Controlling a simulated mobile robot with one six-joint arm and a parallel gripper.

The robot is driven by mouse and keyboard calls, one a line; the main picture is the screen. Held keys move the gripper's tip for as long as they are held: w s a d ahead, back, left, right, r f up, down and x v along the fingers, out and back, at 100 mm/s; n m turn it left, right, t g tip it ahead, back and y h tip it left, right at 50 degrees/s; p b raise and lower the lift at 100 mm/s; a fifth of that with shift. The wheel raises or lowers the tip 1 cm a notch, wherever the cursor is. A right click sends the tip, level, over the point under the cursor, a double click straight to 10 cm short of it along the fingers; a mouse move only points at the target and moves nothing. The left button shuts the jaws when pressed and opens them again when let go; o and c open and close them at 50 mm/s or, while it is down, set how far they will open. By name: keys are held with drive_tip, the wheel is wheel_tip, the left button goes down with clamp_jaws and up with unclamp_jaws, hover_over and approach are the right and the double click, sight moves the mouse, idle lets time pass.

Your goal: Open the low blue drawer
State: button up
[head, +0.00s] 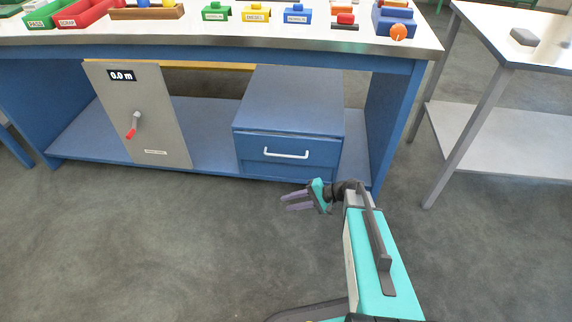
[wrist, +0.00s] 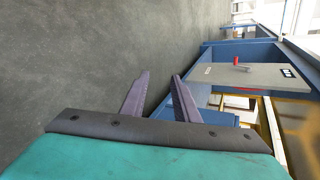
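The low blue drawer (head: 288,153) is the front of a blue cabinet (head: 290,98) on the lower shelf of the workbench. It looks shut and has a white bar handle (head: 286,154). My gripper (head: 283,202) is below the handle in the head view, apart from it, over the floor in front of the bench. Its two purple-grey fingers are spread with nothing between them. In the wrist view the open fingers (wrist: 160,88) point along the front of the bench, and the drawer's handle is not visible there.
A grey panel (head: 165,125) with a red-tipped lever and a "0.0 m" display stands left of the cabinet. The bench top (head: 230,30) holds trays and coloured blocks. A side table (head: 520,60) stands at right. The floor in front is clear.

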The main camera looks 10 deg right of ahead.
drive_tip(key=w+d+m+t+y+b, duration=0.1)
drive_tip(key=w+d+t+b, duration=0.3)
drive_tip(key=w+d+b, duration=0.3)
drive_tip(key=m+t+b, duration=0.2)
drive_tip(key=t+b, duration=0.1)
approach(286, 156)
drive_tip(key=d, duration=0.1)
drive_tip(key=s+d, duration=0.1)
drive_tip(key=d, duration=0.1)
drive_tip(key=shift+s+d+f+y, duration=0.1)
drive_tip(key=shift+s+f+y, duration=0.1)
drive_tip(key=shift+s+y, duration=0.2)
drive_tip(key=shift+b+x, duration=1.75)
drive_tip(key=shift+x, duration=5.15)
drive_tip(key=shift+f, duration=0.15)
clamp_jaws()
